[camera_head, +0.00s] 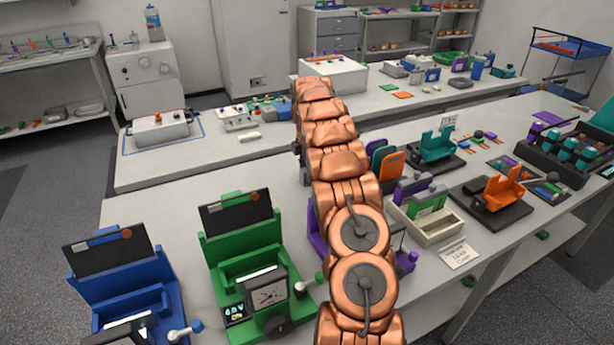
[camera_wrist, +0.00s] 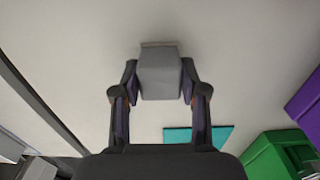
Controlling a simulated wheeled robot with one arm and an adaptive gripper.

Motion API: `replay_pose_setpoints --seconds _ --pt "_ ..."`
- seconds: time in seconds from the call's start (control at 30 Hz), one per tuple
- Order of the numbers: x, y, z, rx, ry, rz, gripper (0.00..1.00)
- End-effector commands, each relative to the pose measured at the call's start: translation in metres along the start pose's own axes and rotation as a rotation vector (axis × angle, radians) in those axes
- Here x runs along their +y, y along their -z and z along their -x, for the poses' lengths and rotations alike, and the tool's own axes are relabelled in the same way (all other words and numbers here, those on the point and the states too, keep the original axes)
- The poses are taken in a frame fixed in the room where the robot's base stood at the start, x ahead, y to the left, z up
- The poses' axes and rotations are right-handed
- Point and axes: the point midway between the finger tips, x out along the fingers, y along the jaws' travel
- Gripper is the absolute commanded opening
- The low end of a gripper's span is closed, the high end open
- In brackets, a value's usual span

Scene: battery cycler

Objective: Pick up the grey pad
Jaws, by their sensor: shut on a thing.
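The grey pad (camera_wrist: 160,84) shows in the wrist view as a small grey block between the two dark fingertips. My gripper (camera_wrist: 160,78) is shut on it, one finger at each side. A lighter strip runs along the pad's far edge. Pale bench surface lies around and beyond the pad; I cannot tell whether the pad touches it. In the head view my copper-coloured arm reaches across the near bench and hides the gripper and the pad.
In the wrist view a flat teal piece (camera_wrist: 198,134), a green block (camera_wrist: 274,156) and a purple block (camera_wrist: 304,98) lie nearby. In the head view the near bench holds a blue device (camera_head: 120,290), a green device (camera_head: 245,250) and an orange holder (camera_head: 500,190).

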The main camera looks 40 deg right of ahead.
Motion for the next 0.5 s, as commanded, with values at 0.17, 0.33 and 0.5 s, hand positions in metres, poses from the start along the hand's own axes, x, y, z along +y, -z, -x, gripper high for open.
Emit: replay_pose_setpoints --seconds 0.17,0.33,0.5 --pt "0.0 0.0 0.001 0.0 0.0 0.0 0.07" --pt "0.001 0.0 0.01 0.0 -0.001 0.0 0.07" --pt "0.002 0.0 0.032 -0.001 -0.005 0.0 0.07"
